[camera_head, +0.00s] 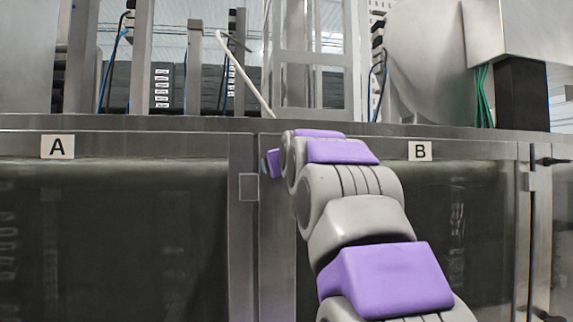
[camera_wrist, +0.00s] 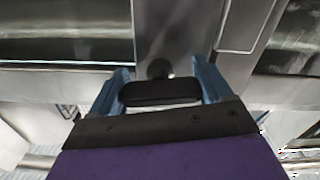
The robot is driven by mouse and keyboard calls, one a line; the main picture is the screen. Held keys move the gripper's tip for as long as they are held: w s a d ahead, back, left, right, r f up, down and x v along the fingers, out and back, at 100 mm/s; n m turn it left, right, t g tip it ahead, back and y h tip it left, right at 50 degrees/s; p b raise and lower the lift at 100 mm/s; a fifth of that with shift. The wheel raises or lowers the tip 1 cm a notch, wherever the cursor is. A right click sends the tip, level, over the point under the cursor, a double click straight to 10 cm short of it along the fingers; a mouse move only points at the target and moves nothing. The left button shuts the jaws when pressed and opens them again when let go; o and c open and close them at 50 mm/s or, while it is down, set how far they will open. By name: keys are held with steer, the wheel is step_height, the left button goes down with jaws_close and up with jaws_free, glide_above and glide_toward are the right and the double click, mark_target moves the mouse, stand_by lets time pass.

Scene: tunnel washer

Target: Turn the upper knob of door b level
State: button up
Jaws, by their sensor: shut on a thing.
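Door B (camera_head: 455,235), a dark glazed door in a metal frame, carries a white "B" label (camera_head: 420,151) in the head view. My arm reaches to the upper left edge of this door and hides the knob there.
Door A (camera_head: 110,235) is at left, with an "A" label (camera_head: 58,147). Another black knob (camera_head: 550,161) sits beyond door B's right edge. A metal ledge (camera_head: 180,124) runs above the doors, with cables and machinery behind.

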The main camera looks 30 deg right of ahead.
steer(key=shift+s+r+m, duration=0.1)
steer(key=shift+r+m, duration=0.2)
steer(key=shift+m, duration=0.8)
steer(key=shift+c, duration=0.3)
steer(key=shift+f+m, duration=0.15)
steer(key=shift+m, duration=0.15)
steer(key=o, duration=1)
steer(key=shift+s+a, duration=0.1)
steer(key=shift+s, duration=0.15)
steer(key=shift+w, duration=0.3)
steer(key=b+v, duration=0.3)
steer(key=v, duration=1.4)
steer(key=shift+s+a, duration=0.2)
steer(key=shift+s, duration=0.05)
